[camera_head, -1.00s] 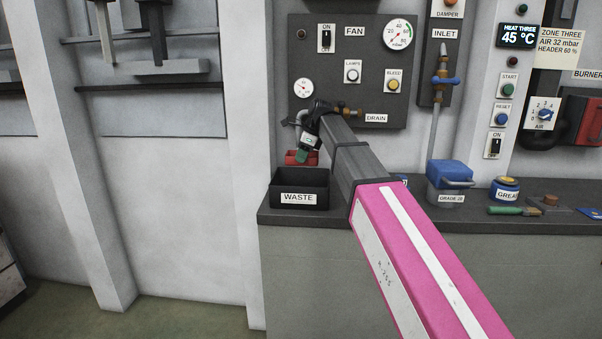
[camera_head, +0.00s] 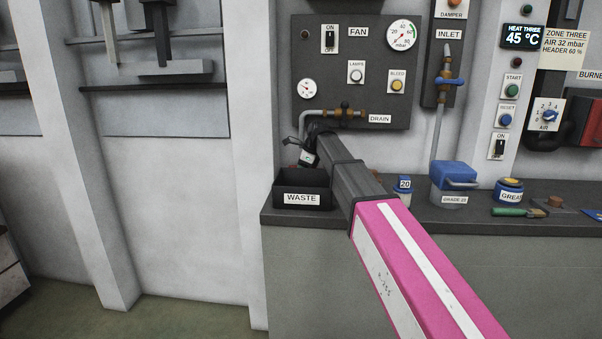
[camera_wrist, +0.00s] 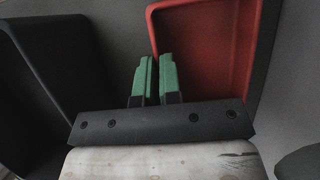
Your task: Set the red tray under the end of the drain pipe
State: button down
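The drain pipe (camera_head: 303,120) runs left from the brass valve on the panel and bends down. Its lower end is hidden, so I cannot tell whether the tray is under it.
The black waste bin (camera_head: 302,198) stands at the counter's left front; it also shows at left in the wrist view (camera_wrist: 62,60). A blue-lidded container (camera_head: 453,180), a grease tin (camera_head: 508,190) and a small blue jar (camera_head: 404,187) stand right of my arm.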

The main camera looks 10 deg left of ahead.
jog(key=c, duration=1.3)
grip_release()
jog(key=shift+v, duration=3.75)
